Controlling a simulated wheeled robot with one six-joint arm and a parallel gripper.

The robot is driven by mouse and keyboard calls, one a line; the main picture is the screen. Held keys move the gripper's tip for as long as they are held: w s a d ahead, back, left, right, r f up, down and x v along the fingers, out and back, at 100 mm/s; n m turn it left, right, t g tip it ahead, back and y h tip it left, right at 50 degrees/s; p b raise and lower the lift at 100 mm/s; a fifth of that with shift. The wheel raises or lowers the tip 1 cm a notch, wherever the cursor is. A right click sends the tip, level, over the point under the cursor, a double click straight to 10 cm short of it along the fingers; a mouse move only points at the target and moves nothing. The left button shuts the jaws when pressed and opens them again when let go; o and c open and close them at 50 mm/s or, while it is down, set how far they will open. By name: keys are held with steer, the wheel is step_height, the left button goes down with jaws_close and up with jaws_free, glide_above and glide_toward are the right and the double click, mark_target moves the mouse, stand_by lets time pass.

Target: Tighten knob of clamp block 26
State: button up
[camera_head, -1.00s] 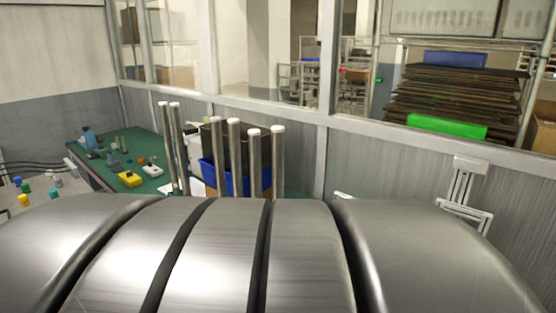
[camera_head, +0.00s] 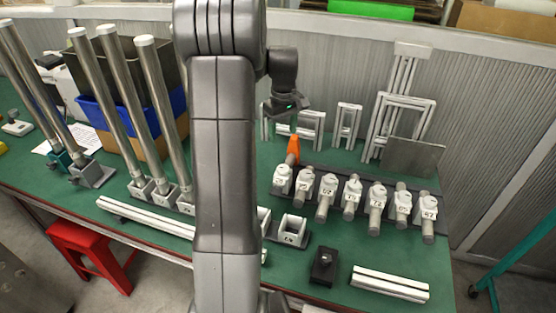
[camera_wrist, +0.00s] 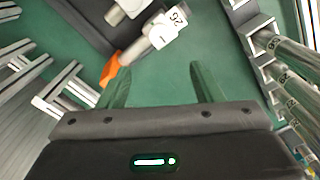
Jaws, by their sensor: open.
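Clamp block 26 (camera_wrist: 166,27) is a pale block whose label reads 26 in the wrist view. An orange piece (camera_wrist: 116,73), seemingly its knob or handle, sticks out from its end there. In the head view an orange piece (camera_head: 293,148) stands behind the leftmost block (camera_head: 282,180) of a row; that block's label is too small to read surely. My gripper (camera_wrist: 162,84) is open and empty, its two green-looking fingers apart above the green table, with the block and orange piece beyond them. In the head view my gripper (camera_head: 288,105) hangs behind and above the row's left end.
The row of numbered clamp blocks (camera_head: 375,193) holds short grey rods. White profile frames (camera_head: 345,123) and a grey plate (camera_head: 412,159) stand behind. Tall metal posts (camera_head: 160,85) rise at left. A black block (camera_head: 323,266) and white bars (camera_head: 390,284) lie in front.

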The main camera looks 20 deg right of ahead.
mark_target(283, 167)
step_height(283, 167, down, 14)
steer(key=shift+r+p, duration=0.2)
steer(key=shift+p, duration=0.3)
steer(key=c, duration=1)
